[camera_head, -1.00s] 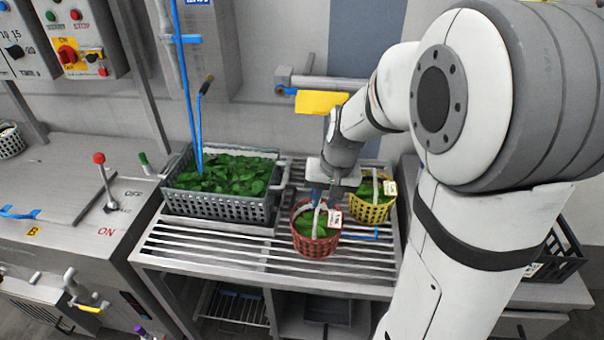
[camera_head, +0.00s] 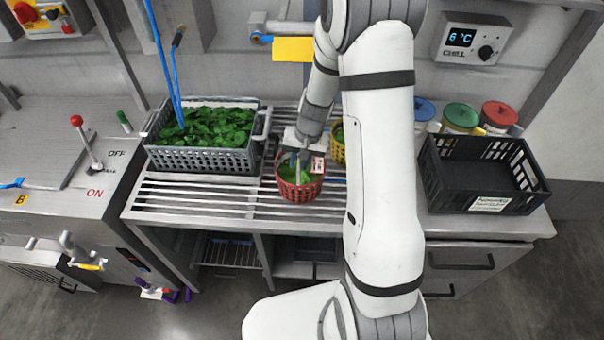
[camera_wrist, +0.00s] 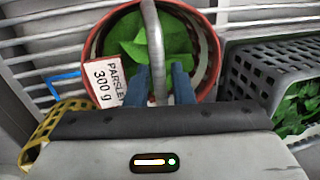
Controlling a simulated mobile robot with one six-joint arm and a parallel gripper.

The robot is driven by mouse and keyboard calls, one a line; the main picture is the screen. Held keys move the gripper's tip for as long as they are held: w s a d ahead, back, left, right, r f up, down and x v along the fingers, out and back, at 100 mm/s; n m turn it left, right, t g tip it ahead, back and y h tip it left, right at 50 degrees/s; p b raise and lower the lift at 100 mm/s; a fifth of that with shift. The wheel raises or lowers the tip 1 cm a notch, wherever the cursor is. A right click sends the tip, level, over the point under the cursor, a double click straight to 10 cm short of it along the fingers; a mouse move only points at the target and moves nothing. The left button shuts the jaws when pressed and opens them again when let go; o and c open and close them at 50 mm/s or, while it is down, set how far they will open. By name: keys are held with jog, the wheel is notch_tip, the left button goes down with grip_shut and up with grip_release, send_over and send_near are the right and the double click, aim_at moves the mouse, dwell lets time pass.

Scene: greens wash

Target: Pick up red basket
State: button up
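The red basket (camera_head: 300,188) stands on or just over the slatted steel rack, upright, with green leaves and a raised handle. In the wrist view it (camera_wrist: 212,62) carries a white label reading "PARSLEY 300 g". My gripper (camera_head: 298,160) is low over it from above. In the wrist view the two blue fingertips of my gripper (camera_wrist: 160,82) stand on either side of the grey handle (camera_wrist: 155,45). Whether they press on the handle is not clear. The fingers hide part of the leaves and the near rim.
A yellow basket (camera_head: 338,150) stands close behind right, partly behind my arm. A grey crate (camera_head: 200,160) of leaves is at left. A black crate (camera_head: 435,185) and lidded jars (camera_head: 460,116) are at right. The rack slats (camera_head: 190,190) in front of the grey crate are bare.

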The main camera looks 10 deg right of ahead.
jog(key=shift+a+f, duration=0.1)
jog(key=shift+f, duration=0.55)
jog(key=shift+c, duration=0.3)
grip_shut()
jog(key=shift+w, duration=0.1)
